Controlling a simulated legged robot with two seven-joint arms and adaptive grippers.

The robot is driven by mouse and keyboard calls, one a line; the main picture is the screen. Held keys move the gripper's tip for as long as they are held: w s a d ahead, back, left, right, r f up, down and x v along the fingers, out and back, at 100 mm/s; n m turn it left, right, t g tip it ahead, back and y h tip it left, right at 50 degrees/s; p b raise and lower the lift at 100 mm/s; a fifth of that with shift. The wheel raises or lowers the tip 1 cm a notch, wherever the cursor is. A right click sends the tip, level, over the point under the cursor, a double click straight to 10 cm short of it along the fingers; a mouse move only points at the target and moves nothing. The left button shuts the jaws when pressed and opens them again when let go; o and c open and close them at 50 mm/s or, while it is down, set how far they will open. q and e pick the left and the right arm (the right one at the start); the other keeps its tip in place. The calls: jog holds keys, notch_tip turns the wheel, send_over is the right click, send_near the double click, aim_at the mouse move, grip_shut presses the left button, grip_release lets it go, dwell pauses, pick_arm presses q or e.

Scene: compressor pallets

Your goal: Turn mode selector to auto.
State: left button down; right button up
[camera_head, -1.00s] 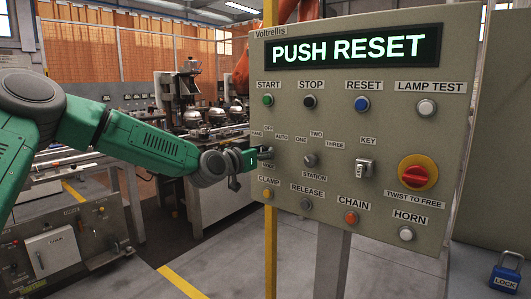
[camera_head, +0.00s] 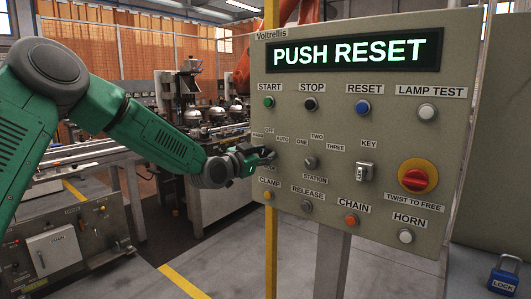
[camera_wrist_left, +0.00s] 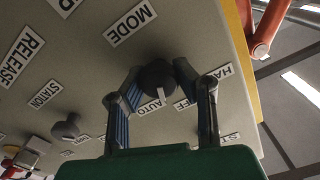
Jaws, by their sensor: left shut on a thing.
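The mode selector is a dark round knob (camera_wrist_left: 157,78) on the grey control panel (camera_head: 335,235), seen between my fingers in the left wrist view. Its MODE label (camera_wrist_left: 131,23), AUTO label (camera_wrist_left: 152,107) and HAND label (camera_wrist_left: 216,78) show around it, upside down. In the head view, the AUTO label (camera_head: 282,139) sits up and right of the fingertips, and the knob is mostly hidden. My left gripper (camera_head: 262,156) is shut on the knob, with a finger on each side. My right gripper is not in view.
The station knob (camera_head: 311,162) and key switch (camera_head: 366,172) are close to the right. A red emergency stop (camera_head: 417,178) is farther right. A yellow post (camera_head: 271,235) stands by the panel's left edge. A blue padlock (camera_head: 504,274) lies at bottom right.

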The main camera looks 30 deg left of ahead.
pick_arm(q)
jog(key=shift+f+m, duration=0.15)
jog(key=shift+m, duration=1)
jog(key=shift+f+m, duration=0.15)
jog(key=shift+m, duration=1)
jog(key=shift+s, duration=0.1)
jog(key=c, duration=1.2)
grip_release()
jog(key=shift+r, duration=0.1)
jog(key=shift+s, duration=0.15)
jog(key=s, duration=0.7)
jog(key=s+a, duration=0.1)
jog(key=s, duration=0.3)
jog(key=shift+s+a, duration=0.1)
jog(key=shift+s, duration=0.15)
